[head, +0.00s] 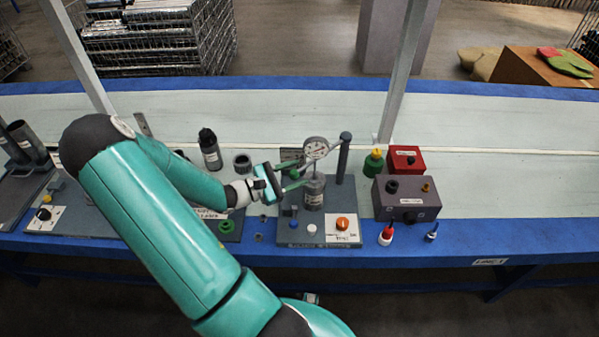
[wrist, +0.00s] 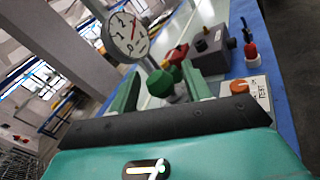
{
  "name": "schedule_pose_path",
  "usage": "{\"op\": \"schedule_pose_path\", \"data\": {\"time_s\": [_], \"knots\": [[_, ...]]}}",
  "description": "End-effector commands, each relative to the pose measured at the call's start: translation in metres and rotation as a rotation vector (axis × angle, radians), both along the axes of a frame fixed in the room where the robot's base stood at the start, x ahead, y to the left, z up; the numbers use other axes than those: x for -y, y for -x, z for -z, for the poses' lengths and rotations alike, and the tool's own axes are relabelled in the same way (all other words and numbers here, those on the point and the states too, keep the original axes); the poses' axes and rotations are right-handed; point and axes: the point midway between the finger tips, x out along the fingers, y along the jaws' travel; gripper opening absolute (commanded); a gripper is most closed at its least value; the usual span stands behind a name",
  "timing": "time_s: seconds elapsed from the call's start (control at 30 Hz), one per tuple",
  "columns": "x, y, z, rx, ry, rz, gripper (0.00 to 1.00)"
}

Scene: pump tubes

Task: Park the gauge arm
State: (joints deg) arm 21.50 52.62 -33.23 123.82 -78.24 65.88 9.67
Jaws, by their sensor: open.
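The round white dial gauge (head: 316,148) sits on a thin arm that reaches left from a dark upright post (head: 343,158). It stands over a grey bottle (head: 314,190) on the station plate. In the wrist view, the gauge face (wrist: 127,37) shows a red needle, large and just above the left finger. My gripper (head: 298,174) is open, its green fingers pointing right, close to the gauge and the bottle's upper part. I cannot tell whether they touch either.
To the right are a green-capped bottle (head: 374,163), a red box (head: 406,160) and a purple-grey box (head: 407,198). A dark bottle (head: 210,150) stands to the left. An orange knob (head: 342,223) is on the plate's front. The bench is clear at far right.

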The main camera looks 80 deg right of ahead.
Motion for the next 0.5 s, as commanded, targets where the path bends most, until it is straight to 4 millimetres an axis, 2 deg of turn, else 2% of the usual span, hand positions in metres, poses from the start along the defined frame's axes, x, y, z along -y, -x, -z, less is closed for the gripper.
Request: {"op": "schedule_pose_path", "data": {"time_s": [0.2,0.47,0.5], "knots": [[0.0115,0.0140,-0.0001,0.000,0.000,0.001,0.48],[0.0122,0.0145,0.0000,0.000,0.000,0.000,0.48],[0.0122,0.0145,0.0000,0.000,0.000,0.000,0.41]]}}
